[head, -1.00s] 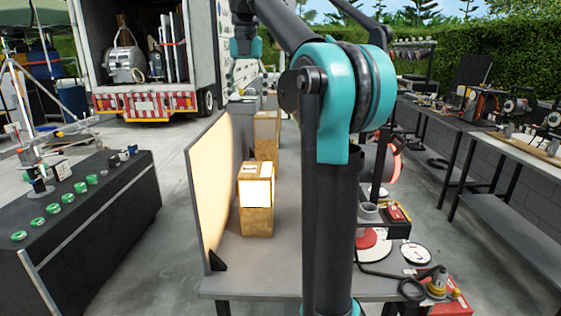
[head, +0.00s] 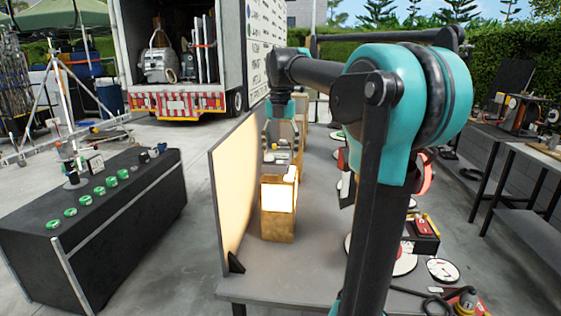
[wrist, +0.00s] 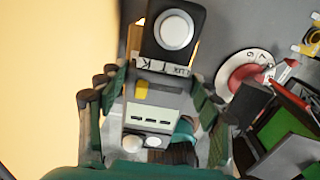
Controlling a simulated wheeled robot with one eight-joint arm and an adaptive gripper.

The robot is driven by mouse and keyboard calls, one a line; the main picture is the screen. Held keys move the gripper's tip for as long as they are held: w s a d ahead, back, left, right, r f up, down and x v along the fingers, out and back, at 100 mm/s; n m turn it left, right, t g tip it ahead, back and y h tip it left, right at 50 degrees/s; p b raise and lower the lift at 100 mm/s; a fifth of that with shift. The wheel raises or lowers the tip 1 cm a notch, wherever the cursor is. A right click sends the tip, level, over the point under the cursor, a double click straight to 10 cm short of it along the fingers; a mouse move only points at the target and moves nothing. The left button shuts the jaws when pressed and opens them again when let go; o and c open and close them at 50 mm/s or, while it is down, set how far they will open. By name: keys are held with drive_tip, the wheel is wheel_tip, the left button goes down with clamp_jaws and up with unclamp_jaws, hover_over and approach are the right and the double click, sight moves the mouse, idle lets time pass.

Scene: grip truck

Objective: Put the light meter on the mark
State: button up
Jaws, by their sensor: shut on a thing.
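The light meter (wrist: 174,32) is a dark device with a white round dome and "LUX" lettering, seen in the wrist view. A pale grey body (wrist: 153,118) with a yellow button adjoins it. My gripper (wrist: 155,95) has its green fingers on either side of this body and is shut on it. Red-and-white round discs (wrist: 247,75) lie on the table to the right; I cannot tell which is the mark.
A wooden box (head: 278,226) with a bright white front stands on the grey table (head: 315,258). A tall cream panel (head: 232,190) runs along the table's left edge. A red-topped tray (head: 424,230) and a cable crowd that side.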

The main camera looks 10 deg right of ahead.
sight(280, 149)
drive_tip(key=shift+f, duration=1.95)
drive_tip(key=o, duration=1.4)
drive_tip(key=shift+f, duration=0.1)
drive_tip(key=shift+o, duration=0.2)
wheel_tip(280, 149, up, 12)
drive_tip(key=shift+r, duration=0.1)
